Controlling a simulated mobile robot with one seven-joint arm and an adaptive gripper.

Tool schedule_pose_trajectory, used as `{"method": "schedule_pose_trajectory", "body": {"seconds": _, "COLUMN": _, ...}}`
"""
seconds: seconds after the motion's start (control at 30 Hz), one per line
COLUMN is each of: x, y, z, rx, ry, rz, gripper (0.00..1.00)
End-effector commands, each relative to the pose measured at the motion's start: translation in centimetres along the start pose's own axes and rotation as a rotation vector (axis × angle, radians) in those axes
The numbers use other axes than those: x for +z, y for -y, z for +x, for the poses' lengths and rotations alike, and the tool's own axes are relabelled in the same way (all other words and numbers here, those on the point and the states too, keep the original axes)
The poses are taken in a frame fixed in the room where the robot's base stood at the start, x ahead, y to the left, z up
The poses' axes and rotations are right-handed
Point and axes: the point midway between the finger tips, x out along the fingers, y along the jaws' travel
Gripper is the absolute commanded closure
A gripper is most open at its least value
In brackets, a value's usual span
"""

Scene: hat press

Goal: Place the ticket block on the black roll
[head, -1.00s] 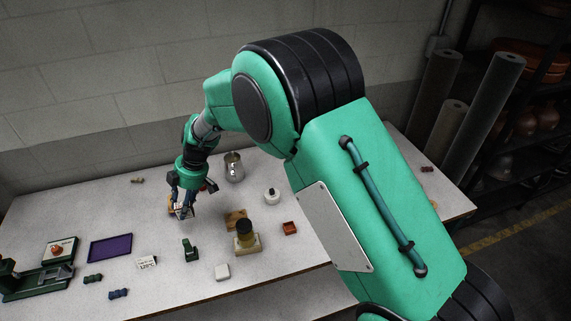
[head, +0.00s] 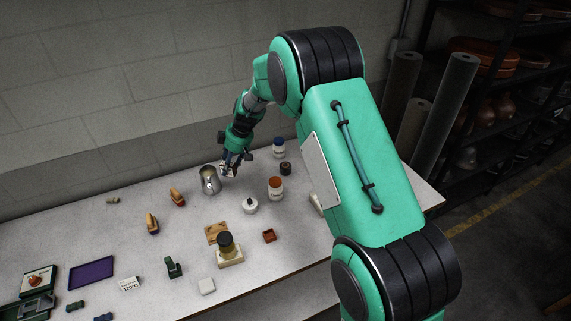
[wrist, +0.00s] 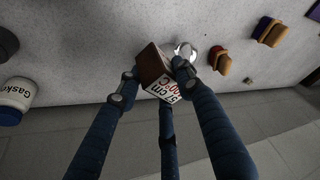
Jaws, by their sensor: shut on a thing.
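My gripper (head: 229,172) is shut on the ticket block and holds it above the back of the table, just right of the metal pitcher. In the head view the block is small and partly hidden by the fingers. The black roll (head: 286,168) is a short dark cylinder standing right of my gripper, between two jars, apart from the block. A dark round thing at the wrist view's left edge (wrist: 7,45) appears to be it.
A metal pitcher (head: 210,180) stands close beside my gripper. A blue-capped jar (head: 279,148) and an orange-capped jar (head: 275,188) flank the roll. A white round pot (head: 250,205) is in front. Two stamps (head: 152,224) (head: 177,197) stand left.

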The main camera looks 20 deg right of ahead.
Motion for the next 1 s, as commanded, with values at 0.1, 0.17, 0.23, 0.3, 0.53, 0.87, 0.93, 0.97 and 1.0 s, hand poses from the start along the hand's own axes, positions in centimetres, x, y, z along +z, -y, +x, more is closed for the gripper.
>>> {"method": "schedule_pose_trajectory", "body": {"seconds": 0.1, "x": 2.7, "y": -4.1, "z": -1.7, "rx": 0.035, "ry": -0.001, "rz": 0.089, "gripper": 0.91}}
{"method": "schedule_pose_trajectory", "body": {"seconds": 0.17, "x": 4.1, "y": -6.0, "z": -2.5, "rx": 0.053, "ry": -0.002, "rz": 0.133, "gripper": 0.91}}
{"method": "schedule_pose_trajectory", "body": {"seconds": 0.23, "x": 5.8, "y": -8.2, "z": -3.4, "rx": 0.073, "ry": -0.003, "rz": 0.184, "gripper": 0.91}}
{"method": "schedule_pose_trajectory", "body": {"seconds": 0.3, "x": 7.5, "y": -10.3, "z": -4.4, "rx": 0.094, "ry": -0.005, "rz": 0.234, "gripper": 0.91}}
{"method": "schedule_pose_trajectory", "body": {"seconds": 0.53, "x": 13.0, "y": -15.8, "z": -7.1, "rx": 0.149, "ry": -0.011, "rz": 0.379, "gripper": 0.91}}
{"method": "schedule_pose_trajectory", "body": {"seconds": 0.87, "x": 16.6, "y": -19.0, "z": -8.8, "rx": 0.186, "ry": -0.016, "rz": 0.469, "gripper": 0.91}}
{"method": "schedule_pose_trajectory", "body": {"seconds": 0.93, "x": 16.8, "y": -19.1, "z": -8.9, "rx": 0.187, "ry": -0.016, "rz": 0.472, "gripper": 0.91}}
{"method": "schedule_pose_trajectory", "body": {"seconds": 0.97, "x": 16.8, "y": -19.1, "z": -8.9, "rx": 0.187, "ry": -0.016, "rz": 0.472, "gripper": 0.91}}
{"method": "schedule_pose_trajectory", "body": {"seconds": 1.0, "x": 16.8, "y": -19.1, "z": -8.9, "rx": 0.187, "ry": -0.016, "rz": 0.472, "gripper": 0.91}}
